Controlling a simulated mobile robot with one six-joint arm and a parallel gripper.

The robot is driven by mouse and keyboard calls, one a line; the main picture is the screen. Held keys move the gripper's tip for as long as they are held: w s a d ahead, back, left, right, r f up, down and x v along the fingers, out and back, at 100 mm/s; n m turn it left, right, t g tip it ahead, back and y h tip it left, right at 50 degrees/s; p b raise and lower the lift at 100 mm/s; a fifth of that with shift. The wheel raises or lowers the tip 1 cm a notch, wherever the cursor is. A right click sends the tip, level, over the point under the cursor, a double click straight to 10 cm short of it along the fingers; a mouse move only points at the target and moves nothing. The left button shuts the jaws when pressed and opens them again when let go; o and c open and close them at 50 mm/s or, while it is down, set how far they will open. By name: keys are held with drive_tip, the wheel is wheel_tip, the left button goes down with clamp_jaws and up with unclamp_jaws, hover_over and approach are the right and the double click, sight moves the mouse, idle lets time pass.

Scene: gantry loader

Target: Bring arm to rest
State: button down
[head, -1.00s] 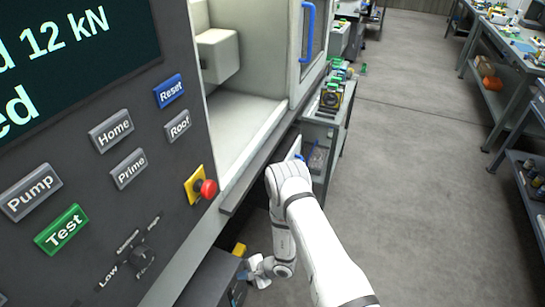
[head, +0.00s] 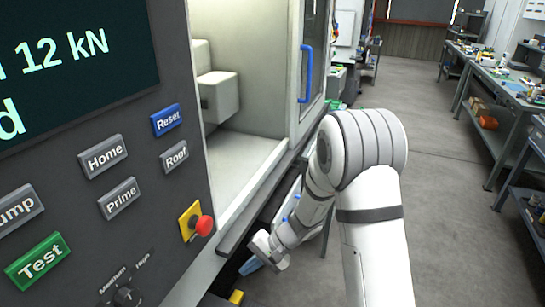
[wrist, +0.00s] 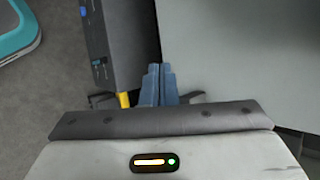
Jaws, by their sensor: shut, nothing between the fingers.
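My white arm stands in the right half of the head view, bent at a thick joint. My gripper (head: 250,266) hangs low at the machine's front, below the ledge, with its blue fingers pointing down and left. The fingers also show in the wrist view (wrist: 158,84), where they lie together, shut with nothing between them. The wrist view shows them beside a dark panel and a grey surface. Whether they touch either cannot be told.
The machine's control panel (head: 100,200) fills the left, with a red stop knob (head: 204,225). Its open chamber (head: 240,150) and blue door handle (head: 305,73) lie beyond. Workbenches (head: 500,95) line the far right. The floor (head: 440,200) between is clear. A teal-rimmed object (wrist: 20,32) is in the wrist view.

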drive_tip(key=s+d+r+n+t+h+b, duration=0.1)
drive_tip(key=s+d+r+t+h+b, duration=0.1)
drive_tip(key=s+d+r+h, duration=0.2)
drive_tip(key=s+d+r+n+t+h+b, duration=0.2)
drive_tip(key=s+d+r+h, duration=0.3)
drive_tip(key=s+d+r, duration=0.5)
drive_tip(key=s+d+b, duration=0.1)
drive_tip(key=s+d, duration=0.1)
drive_tip(key=d, duration=0.5)
drive_tip(key=shift+s+d+r, duration=0.15)
drive_tip(key=shift+d, duration=0.15)
